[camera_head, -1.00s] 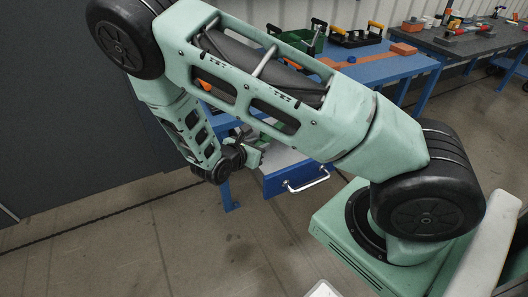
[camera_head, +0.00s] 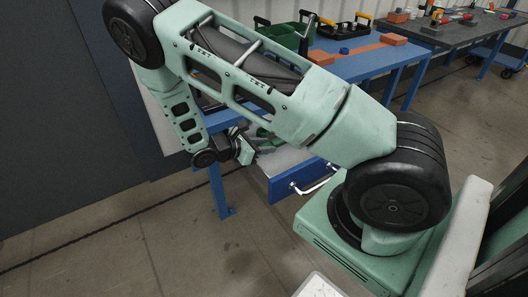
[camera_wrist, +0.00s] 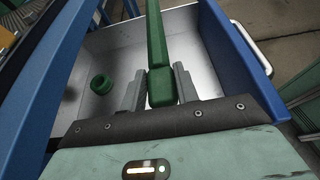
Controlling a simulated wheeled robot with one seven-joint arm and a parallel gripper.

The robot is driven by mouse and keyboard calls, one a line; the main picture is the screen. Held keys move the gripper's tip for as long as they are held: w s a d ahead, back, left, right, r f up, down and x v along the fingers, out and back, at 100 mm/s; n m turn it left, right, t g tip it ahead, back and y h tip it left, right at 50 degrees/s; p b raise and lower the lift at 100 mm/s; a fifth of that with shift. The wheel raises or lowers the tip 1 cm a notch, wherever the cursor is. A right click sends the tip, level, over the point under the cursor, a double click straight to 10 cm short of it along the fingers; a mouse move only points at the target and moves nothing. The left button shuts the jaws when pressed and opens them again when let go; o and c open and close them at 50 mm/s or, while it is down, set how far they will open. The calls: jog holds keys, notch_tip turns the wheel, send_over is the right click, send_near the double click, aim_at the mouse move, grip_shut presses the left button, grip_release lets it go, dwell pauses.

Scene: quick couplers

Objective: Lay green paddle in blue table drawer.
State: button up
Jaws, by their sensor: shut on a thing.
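The blue table drawer (camera_head: 285,188) stands open under the blue table, with its blue front and silver handle facing me. In the wrist view its bare grey floor (camera_wrist: 118,60) and blue front wall (camera_wrist: 230,50) show below my gripper. My gripper (camera_wrist: 157,86) is shut on the green paddle (camera_wrist: 155,45), one finger on each side of its end. The paddle runs away from my gripper, over the drawer, and leaves the top of the wrist view. My gripper also shows in the head view (camera_head: 246,150), at the drawer's left end. I cannot tell whether the paddle touches the drawer floor.
A small green round piece (camera_wrist: 101,84) is in the drawer, left of the paddle. My arm hides part of the table.

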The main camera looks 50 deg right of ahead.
jog(key=shift+f, duration=1.25)
jog(key=shift+f+b, duration=0.3)
jog(key=shift+f, duration=0.05)
jog(key=shift+f, duration=0.25)
jog(key=o, duration=1)
jog(key=shift+c, duration=0.2)
jog(key=shift+r, duration=0.1)
